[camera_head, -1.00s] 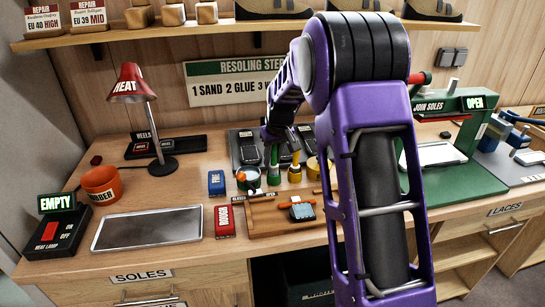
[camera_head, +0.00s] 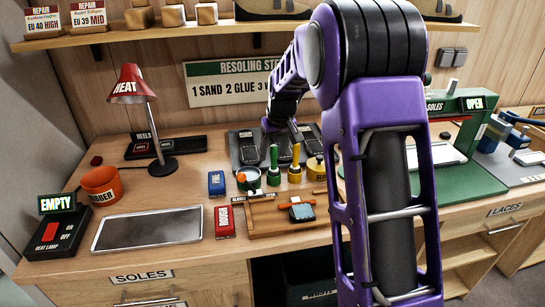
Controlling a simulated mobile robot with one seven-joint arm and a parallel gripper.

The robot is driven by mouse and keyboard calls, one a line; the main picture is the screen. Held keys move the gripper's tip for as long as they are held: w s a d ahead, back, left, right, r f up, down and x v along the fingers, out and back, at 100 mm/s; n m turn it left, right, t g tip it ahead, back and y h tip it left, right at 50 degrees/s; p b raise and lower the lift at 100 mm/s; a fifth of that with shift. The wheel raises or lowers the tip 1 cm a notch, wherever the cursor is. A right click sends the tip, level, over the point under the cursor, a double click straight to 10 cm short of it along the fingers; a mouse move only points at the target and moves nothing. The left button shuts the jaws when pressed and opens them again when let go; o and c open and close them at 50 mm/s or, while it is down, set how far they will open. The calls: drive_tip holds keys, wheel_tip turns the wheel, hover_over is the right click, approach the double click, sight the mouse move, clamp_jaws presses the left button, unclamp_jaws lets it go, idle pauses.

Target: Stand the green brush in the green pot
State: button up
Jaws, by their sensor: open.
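The green brush (camera_head: 274,157) stands upright on the bench, its lower end in or on a small green base (camera_head: 273,179). To its left is a round green-rimmed pot (camera_head: 253,183) with an orange-red piece at its top; whether this pot is open is too small to tell. A yellow brush (camera_head: 295,158) stands upright to the right of the green one. My gripper (camera_head: 284,138) hangs above and slightly behind the two brushes, fingers pointing down and spread. It looks open and empty, apart from the green handle. My arm covers the area to the right.
A yellow pot (camera_head: 317,173) stands right of the brushes. Dark shoe soles lie on a dark mat (camera_head: 234,158) behind them. A metal tray (camera_head: 146,230) and red lamp (camera_head: 135,85) are left.

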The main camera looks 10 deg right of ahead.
drive_tip(key=a+p+v, duration=0.1)
drive_tip(key=v, duration=1.3)
drive_tip(key=shift+d, duration=0.45)
